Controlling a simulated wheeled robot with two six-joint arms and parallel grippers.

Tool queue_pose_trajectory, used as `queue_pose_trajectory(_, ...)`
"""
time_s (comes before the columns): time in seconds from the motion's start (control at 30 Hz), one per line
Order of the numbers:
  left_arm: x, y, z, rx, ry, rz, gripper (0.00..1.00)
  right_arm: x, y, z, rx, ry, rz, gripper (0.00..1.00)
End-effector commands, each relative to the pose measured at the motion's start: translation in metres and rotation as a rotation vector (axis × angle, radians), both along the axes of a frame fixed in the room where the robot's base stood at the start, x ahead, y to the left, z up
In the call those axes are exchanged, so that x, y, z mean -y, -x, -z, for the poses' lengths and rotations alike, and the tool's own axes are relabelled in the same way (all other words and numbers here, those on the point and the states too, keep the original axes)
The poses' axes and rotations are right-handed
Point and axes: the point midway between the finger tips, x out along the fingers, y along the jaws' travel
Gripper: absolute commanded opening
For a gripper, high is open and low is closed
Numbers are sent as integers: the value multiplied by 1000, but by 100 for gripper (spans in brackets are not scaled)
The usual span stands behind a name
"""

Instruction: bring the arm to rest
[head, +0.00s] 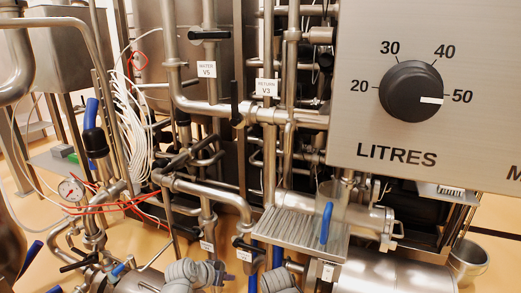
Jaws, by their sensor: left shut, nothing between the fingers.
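My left gripper (222,271) is at the bottom edge, left of centre, at the end of a grey ribbed arm part. It is shut and empty, and it stands in front of the lower pipes and valve tags. A second grey ribbed part, of my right arm, shows just right of it at the bottom edge. The fingers of my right gripper (293,267) are too small and cut off to tell their state. I cannot tell whether either gripper touches the pipes behind it.
A steel panel with a black dial (410,91) pointing near 50 fills the upper right. Steel pipes with valve tags V5 (207,69) and V3 (267,87) crowd the middle. A ribbed steel tray (290,228), blue handle (326,223), pressure gauge (71,189) and bucket (468,261) stand lower down.

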Motion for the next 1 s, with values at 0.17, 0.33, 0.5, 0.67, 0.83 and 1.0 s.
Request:
queue_pose_trajectory(0.17,14,15,-29,-74,-30,28,0,0,0,-41,0,-1,1,56)
queue_pose_trajectory(0.33,29,38,-66,-184,-83,56,0,0,0,-92,-1,-2,2,56)
queue_pose_trajectory(0.5,41,67,-108,-316,-167,71,0,-1,0,-149,-2,-3,3,56)
queue_pose_trajectory(0.67,46,95,-150,-432,-259,65,0,-1,1,-202,-2,-5,5,56)
queue_pose_trajectory(0.83,46,122,-196,-537,-367,38,0,-1,1,-254,-3,-6,6,56)
queue_pose_trajectory(1.0,43,141,-231,-606,-456,1,0,-2,1,-289,-4,-8,8,56)
